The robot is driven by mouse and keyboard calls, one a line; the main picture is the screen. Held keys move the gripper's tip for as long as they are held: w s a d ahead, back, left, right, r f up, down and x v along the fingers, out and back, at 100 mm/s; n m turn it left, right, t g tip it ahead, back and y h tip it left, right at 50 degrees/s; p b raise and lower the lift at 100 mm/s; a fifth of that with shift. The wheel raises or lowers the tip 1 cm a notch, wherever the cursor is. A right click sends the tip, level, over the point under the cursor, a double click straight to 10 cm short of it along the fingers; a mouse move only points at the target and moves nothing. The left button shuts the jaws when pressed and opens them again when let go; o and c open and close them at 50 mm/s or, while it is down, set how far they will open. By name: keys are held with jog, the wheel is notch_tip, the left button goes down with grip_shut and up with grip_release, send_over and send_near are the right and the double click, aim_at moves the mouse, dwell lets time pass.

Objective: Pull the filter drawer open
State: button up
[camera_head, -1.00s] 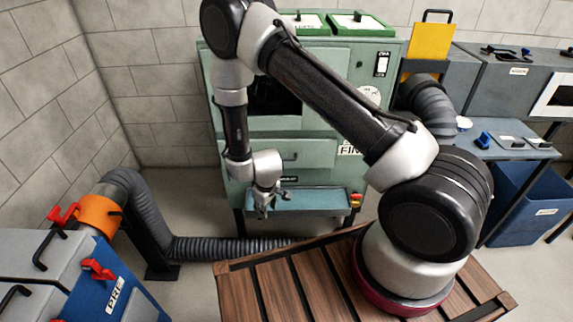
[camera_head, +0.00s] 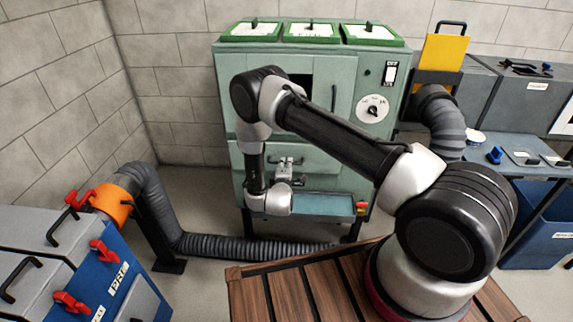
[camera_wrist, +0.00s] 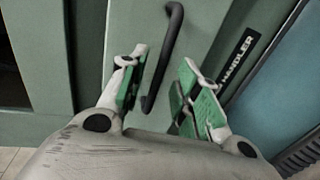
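The green cabinet (camera_head: 345,70) stands against the back wall. Its filter drawer (camera_head: 322,168) is on the lower front and looks closed; my arm hides part of it. In the wrist view the drawer front (camera_wrist: 215,25) carries a dark bar handle (camera_wrist: 172,45) beside a black label ending in "HANDLER". My gripper (camera_head: 288,163) is at the drawer front. In the wrist view my gripper (camera_wrist: 162,92) is open, its green-padded fingers on either side of the handle's near end. I cannot tell whether either finger touches the handle.
A blue-green tray (camera_head: 322,205) sticks out just below the drawer. A ribbed grey duct (camera_head: 250,246) runs along the floor. A slatted wooden platform (camera_head: 290,290) is in front. The blue-grey unit (camera_head: 75,265) with red clamps stands at left.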

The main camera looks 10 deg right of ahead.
jog(key=shift+x, duration=1.6)
grip_shut()
jog(key=shift+s+a, duration=0.1)
jog(key=shift+s, duration=0.05)
